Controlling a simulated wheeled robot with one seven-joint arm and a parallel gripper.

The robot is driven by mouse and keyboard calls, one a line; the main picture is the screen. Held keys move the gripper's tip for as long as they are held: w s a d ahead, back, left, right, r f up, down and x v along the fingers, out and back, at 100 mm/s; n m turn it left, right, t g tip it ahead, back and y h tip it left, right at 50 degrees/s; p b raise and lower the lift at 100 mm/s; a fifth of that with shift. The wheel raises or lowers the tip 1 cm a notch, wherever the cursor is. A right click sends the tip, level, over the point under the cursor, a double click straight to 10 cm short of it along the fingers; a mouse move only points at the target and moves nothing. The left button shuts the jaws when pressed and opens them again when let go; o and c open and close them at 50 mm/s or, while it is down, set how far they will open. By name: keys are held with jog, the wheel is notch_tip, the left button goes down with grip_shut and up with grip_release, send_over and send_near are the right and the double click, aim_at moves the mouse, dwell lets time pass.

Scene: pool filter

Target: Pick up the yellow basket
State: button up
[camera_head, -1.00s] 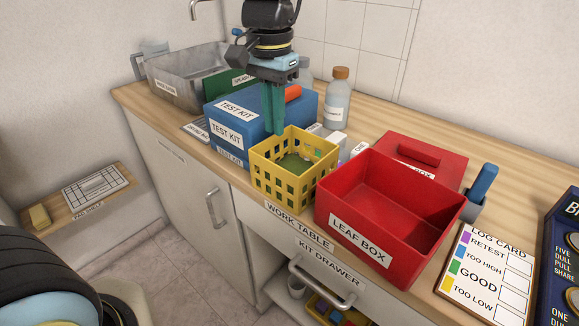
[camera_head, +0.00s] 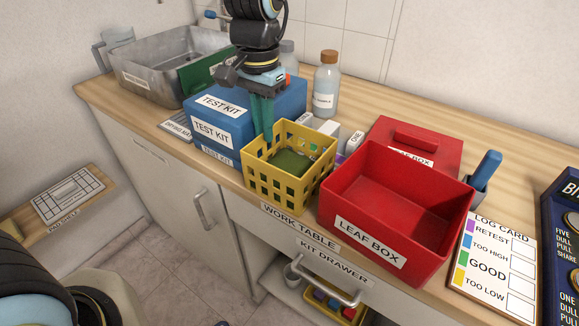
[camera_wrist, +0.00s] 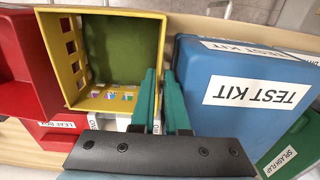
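The yellow basket (camera_head: 275,186) stands upright on the work table, with lattice walls and a green floor inside. It also shows in the wrist view (camera_wrist: 72,55). My gripper (camera_head: 265,138) points down at the basket's left wall, its green fingertips at about rim height. In the wrist view my gripper (camera_wrist: 160,76) has a narrow gap between its two fingers, in line with the basket wall nearest the test kit. I see no firm grip on the wall; the exact contact at the fingertips is hard to see.
The blue test kit (camera_head: 212,132) stands close on the left of the fingers. The red leaf box (camera_head: 345,205) stands close on the basket's right. Small white boxes (camera_head: 327,128) and a bottle (camera_head: 326,85) stand behind. The table's front edge is just before the basket.

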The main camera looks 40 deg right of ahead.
aim_at(264, 147)
jog(key=f, duration=0.2)
jog(key=f+p, duration=0.1)
jog(key=f, duration=0.2)
jog(key=shift+s+a, duration=0.1)
jog(key=shift+a, duration=0.1)
jog(key=shift+c, duration=0.4)
grip_shut()
jog(key=shift+r, duration=0.15)
dwell(0.9)
